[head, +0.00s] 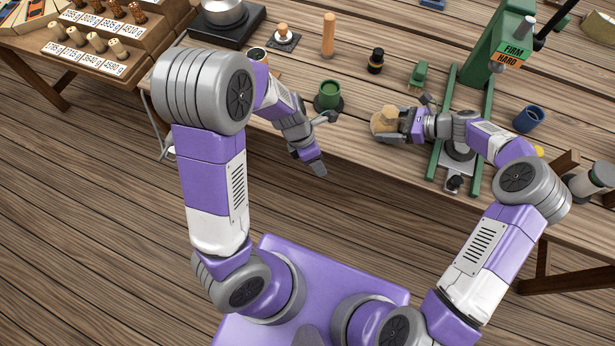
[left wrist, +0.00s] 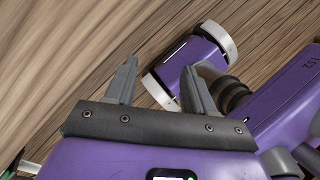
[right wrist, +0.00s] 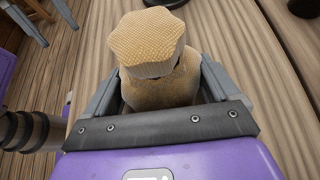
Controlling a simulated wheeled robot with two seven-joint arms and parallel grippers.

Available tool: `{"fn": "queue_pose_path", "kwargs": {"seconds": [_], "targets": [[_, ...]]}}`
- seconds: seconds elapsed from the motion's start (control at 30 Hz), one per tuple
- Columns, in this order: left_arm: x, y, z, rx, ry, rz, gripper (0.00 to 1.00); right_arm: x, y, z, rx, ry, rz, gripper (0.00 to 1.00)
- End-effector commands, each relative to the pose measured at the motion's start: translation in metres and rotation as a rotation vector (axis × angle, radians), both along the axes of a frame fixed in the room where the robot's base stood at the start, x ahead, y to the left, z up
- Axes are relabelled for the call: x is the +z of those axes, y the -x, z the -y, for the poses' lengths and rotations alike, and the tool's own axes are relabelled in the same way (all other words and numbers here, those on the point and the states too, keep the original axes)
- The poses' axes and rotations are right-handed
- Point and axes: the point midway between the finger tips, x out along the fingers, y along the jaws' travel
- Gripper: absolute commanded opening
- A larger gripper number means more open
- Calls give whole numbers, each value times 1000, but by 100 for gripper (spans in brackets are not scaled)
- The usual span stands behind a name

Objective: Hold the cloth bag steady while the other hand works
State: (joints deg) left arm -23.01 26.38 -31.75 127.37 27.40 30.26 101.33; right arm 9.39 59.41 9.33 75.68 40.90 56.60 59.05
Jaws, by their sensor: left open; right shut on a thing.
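The tan woven cloth bag (head: 387,119) stands upright near the table's front edge, left of the green press. My right gripper (head: 408,124) is shut on it. In the right wrist view the bag (right wrist: 148,42), with a narrowed neck and wide top, sits between the two fingers; its lower part is partly hidden by the gripper. My left gripper (head: 325,142) is open and empty, by the table's front edge and left of the bag, apart from it. In the left wrist view its fingers (left wrist: 158,88) are spread with nothing between them.
A green cup (head: 328,94) stands behind my left gripper. The green press (head: 482,62) and a blue cup (head: 528,118) are to the right. A green brush (head: 418,76), black-capped jar (head: 376,61) and wooden rod (head: 328,35) stand farther back. Bare table lies between green cup and bag.

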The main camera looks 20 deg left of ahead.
Motion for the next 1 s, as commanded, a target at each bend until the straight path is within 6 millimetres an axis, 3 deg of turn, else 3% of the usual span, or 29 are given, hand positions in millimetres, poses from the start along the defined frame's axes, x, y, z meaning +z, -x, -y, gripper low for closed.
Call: {"fn": "queue_pose_path", "kwargs": {"seconds": [0.2,0.4,0.87,1.0], "targets": [[-40,14,-9,-280,-82,59,54,0,0,0,0,0,0,72],[-64,23,-13,-482,-119,103,54,0,0,0,-1,1,0,72],[-74,28,-13,-590,-133,129,54,0,0,0,-1,1,0,71],[-74,28,-13,-589,-133,129,69,0,0,0,-1,1,0,71]]}}
